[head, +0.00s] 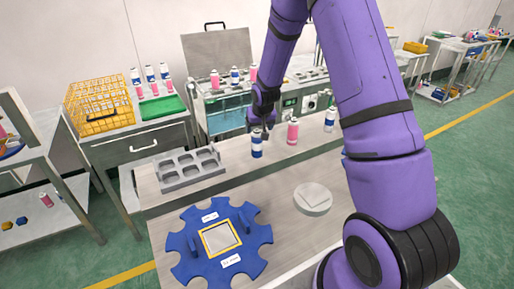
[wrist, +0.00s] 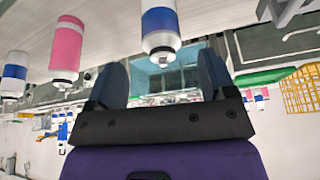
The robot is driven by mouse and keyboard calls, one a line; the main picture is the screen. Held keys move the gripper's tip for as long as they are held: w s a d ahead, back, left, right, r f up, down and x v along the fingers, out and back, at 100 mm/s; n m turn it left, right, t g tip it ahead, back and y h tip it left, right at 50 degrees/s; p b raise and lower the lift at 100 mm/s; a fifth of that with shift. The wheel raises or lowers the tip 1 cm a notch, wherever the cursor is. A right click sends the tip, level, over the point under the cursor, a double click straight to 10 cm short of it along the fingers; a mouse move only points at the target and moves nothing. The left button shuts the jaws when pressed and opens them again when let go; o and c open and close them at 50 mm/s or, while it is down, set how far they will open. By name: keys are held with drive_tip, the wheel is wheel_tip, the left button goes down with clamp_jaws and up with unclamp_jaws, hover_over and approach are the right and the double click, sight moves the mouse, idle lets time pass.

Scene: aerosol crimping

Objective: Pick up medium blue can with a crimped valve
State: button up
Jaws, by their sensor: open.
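A blue-and-white can (head: 257,143) stands upright on the near table. In the wrist view, which looks upside down, this can (wrist: 160,32) shows between my finger lines with its metallic top toward me. My gripper (head: 262,124) is just above and behind it in the head view. In the wrist view my gripper (wrist: 161,68) is open, with nothing held between its fingers. A second blue-and-white can (head: 330,118) stands farther right, also in the wrist view (wrist: 15,73). Valve details are too small to tell, and part of the gripper is hidden by the arm.
A pink can (head: 292,131) stands between the two blue ones. A grey holder with empty pockets (head: 188,170), a blue notched disc (head: 190,255) and a round grey plate (head: 313,198) occupy the table. A yellow basket (head: 98,103) and more cans stand behind.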

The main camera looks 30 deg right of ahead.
sight(258, 134)
drive_tip(key=shift+s+x, duration=0.2)
drive_tip(key=shift+x, duration=3.05)
drive_tip(key=shift+a+f, duration=0.1)
drive_tip(key=shift+a, duration=0.05)
drive_tip(key=c, duration=1)
